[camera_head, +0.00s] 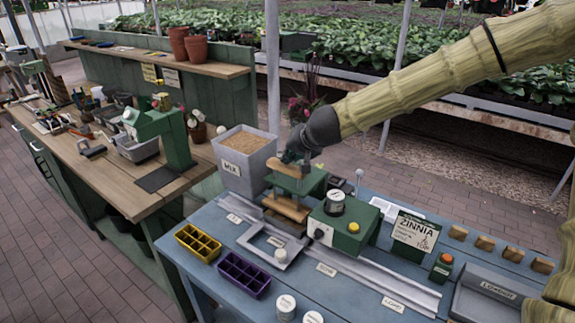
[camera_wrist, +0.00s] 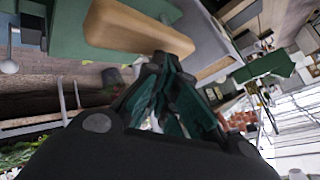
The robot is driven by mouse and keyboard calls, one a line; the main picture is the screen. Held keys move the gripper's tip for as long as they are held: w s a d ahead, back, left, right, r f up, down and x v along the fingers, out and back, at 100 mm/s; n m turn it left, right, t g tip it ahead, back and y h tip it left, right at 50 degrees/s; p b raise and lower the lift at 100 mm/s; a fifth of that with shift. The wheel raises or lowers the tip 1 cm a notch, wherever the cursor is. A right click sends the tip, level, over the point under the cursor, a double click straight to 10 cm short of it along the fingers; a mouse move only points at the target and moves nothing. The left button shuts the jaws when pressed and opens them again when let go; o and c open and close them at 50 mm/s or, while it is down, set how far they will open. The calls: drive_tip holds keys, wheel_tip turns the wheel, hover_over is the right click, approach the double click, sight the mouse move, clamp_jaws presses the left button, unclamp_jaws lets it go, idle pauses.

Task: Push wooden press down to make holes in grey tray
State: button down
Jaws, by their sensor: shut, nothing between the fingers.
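The wooden press stands on the blue table in the head view, with a light wooden handle bar (camera_head: 289,169) on top, a green plate (camera_head: 313,182) and a wooden block (camera_head: 287,208) below. My gripper (camera_head: 291,158) is shut and empty, just above or against the handle bar; contact is unclear. In the wrist view the handle bar (camera_wrist: 135,30) lies close beyond my gripper (camera_wrist: 172,72). A flat grey frame (camera_head: 251,240) with a white knob sits in front of the press. I cannot tell whether this is the grey tray or whether a tray lies hidden under the block.
A grey MIX bin (camera_head: 245,166) stands left of the press. A green machine (camera_head: 345,226) with a dial stands close to its right. Yellow (camera_head: 198,243) and purple (camera_head: 243,275) trays lie at the front. A metal rail (camera_head: 375,278) runs right.

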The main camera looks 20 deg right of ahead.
drive_tip(key=shift+f+b, duration=0.9)
drive_tip(key=shift+f, duration=0.75)
idle(1.8)
drive_tip(key=shift+r, duration=0.15)
drive_tip(key=shift+r+p, duration=2.15)
drive_tip(key=shift+p, duration=0.25)
wheel_tip(320, 180, up, 5)
drive_tip(key=p, duration=0.5)
drive_tip(key=shift+d, duration=0.1)
